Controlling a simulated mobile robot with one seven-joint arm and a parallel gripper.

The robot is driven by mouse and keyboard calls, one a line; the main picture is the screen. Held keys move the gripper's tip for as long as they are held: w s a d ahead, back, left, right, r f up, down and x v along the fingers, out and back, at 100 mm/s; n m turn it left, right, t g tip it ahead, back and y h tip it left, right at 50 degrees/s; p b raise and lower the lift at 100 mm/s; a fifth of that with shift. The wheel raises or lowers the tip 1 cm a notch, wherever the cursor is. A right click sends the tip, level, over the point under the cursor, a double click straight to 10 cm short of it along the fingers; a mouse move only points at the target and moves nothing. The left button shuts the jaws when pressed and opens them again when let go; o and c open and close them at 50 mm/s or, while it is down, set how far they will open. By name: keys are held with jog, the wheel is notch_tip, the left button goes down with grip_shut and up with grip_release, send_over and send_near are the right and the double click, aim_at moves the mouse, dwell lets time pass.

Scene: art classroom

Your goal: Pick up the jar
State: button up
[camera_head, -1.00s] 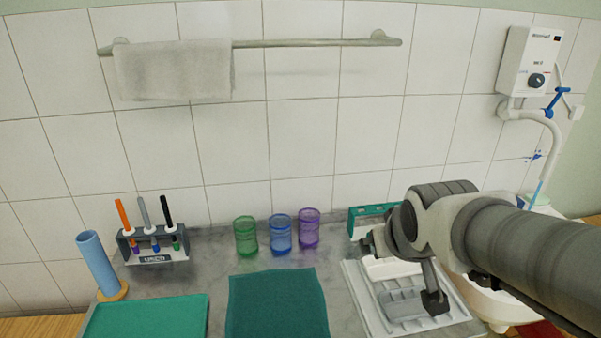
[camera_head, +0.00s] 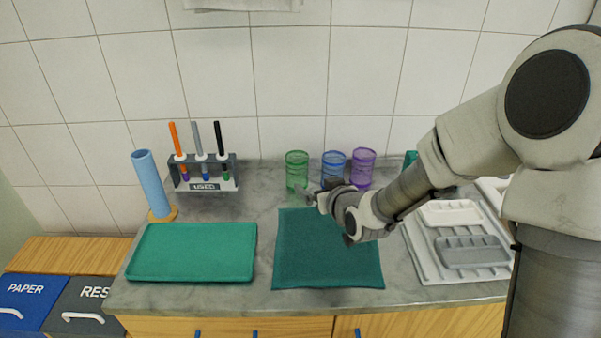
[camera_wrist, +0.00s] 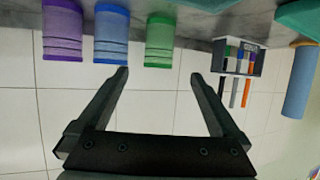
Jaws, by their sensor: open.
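Three translucent ribbed jars stand in a row on the grey counter by the tiled wall: a green jar (camera_head: 297,170), a blue jar (camera_head: 333,167) and a purple jar (camera_head: 363,168). The frames do not show which one the task means. My gripper (camera_head: 312,193) is in front of the green jar, over the back of the dark green mat. In the wrist view, which is upside down, my gripper (camera_wrist: 158,75) is open and empty. The green jar (camera_wrist: 160,40) shows beyond and between its fingertips, and the blue jar (camera_wrist: 111,35) is beside the left fingertip. The purple jar (camera_wrist: 62,32) is farther left.
A marker rack (camera_head: 203,174) and a blue tube (camera_head: 151,184) stand at the left. A green tray (camera_head: 192,252) and a dark green mat (camera_head: 328,262) lie in front. A white rack with palettes (camera_head: 430,265) is at right. Bins (camera_head: 30,300) stand lower left.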

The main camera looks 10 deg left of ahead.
aim_at(297, 169)
jog(key=b+x, duration=0.1)
jog(key=x, duration=1.6)
jog(key=shift+b, duration=0.35)
jog(key=c, duration=1.2)
jog(key=shift+c, duration=0.2)
